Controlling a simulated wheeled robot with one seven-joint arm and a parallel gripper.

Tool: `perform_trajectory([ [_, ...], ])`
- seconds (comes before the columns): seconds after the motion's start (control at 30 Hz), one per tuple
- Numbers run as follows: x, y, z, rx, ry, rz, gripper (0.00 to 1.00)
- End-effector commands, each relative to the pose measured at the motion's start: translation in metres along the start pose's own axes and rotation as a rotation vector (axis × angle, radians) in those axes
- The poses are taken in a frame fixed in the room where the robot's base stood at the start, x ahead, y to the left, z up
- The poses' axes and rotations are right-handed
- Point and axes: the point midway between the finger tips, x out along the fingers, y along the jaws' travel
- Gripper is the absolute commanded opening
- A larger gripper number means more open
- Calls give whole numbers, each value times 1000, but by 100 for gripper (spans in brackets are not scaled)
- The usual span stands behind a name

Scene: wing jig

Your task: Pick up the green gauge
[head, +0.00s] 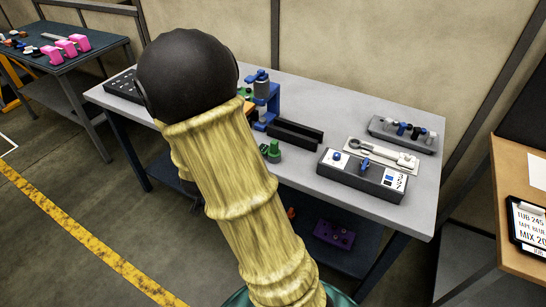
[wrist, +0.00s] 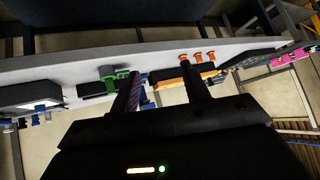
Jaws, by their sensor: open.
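The green gauge (head: 273,152) is a small green piece with a round part. It stands near the front edge of the grey bench, just right of my arm in the head view. In the wrist view, a green piece that looks like this gauge (wrist: 109,76) is left of my left finger, partly overlapped by it. My gripper (wrist: 160,70) is open, with nothing seen between its two dark fingers. My arm hides the gripper in the head view. I cannot tell how far the fingertips are from the gauge.
A blue stand (head: 265,98) and a black trough (head: 295,133) are close behind the gauge. A control box (head: 360,177), a white tray (head: 404,161) and a grey rack (head: 421,143) lie to the right. An orange block (wrist: 203,71) shows near my right finger.

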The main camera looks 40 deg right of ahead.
Motion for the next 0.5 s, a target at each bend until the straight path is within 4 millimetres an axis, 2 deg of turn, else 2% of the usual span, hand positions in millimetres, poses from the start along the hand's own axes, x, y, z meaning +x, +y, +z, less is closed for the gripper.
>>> perform_trajectory([
  [0.03,16,12,-3,36,69,67,46],
  [0.17,36,49,-23,113,272,255,46],
  [0.3,37,80,-36,142,440,417,46],
  [0.5,32,94,-42,151,517,491,46],
])
